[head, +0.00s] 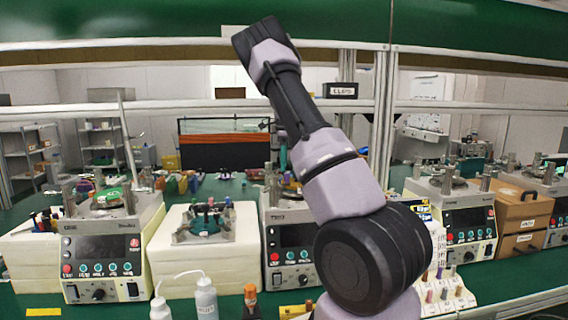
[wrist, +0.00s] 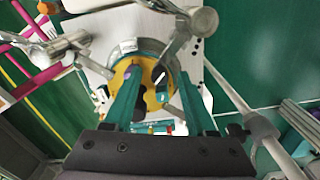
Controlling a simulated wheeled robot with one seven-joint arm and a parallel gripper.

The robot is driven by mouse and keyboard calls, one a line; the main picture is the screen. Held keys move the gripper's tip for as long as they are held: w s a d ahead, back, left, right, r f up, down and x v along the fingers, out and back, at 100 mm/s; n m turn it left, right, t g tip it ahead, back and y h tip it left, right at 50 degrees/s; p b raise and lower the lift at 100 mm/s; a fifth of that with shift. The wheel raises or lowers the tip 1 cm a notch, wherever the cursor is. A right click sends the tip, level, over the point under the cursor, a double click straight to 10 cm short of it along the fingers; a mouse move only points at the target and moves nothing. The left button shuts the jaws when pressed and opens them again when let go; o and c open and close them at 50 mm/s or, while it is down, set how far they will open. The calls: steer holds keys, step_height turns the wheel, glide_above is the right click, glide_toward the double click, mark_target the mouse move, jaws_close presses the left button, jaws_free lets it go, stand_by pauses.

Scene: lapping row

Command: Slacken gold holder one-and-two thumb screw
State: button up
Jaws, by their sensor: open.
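In the wrist view a gold holder (wrist: 121,74) sits on a round grey-rimmed plate, with dark and teal parts on it. My gripper (wrist: 160,84) is open, its two teal fingers reaching toward the holder on either side of its middle. I cannot tell whether the fingers touch it. Small dark and white pieces show between the fingers, but I cannot pick out the one-and-two thumb screw for certain. The head view shows my raised arm but not the gripper's fingers, and I cannot make out the gold holder there.
Metal arms and posts (wrist: 180,42) stand close around the plate. In the head view lapping machines stand at left (head: 102,262), centre (head: 290,254) and right (head: 467,228). A teal fixture (head: 206,224) rests on a white block. Bottles (head: 206,302) stand at the front; wooden drawers (head: 519,213) stand at right.

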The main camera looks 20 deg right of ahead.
jaws_close()
steer(key=shift+n, duration=0.3)
steer(key=n, duration=0.8)
steer(key=shift+n, duration=0.4)
steer(key=n, duration=0.4)
steer(key=shift+n, duration=2.2)
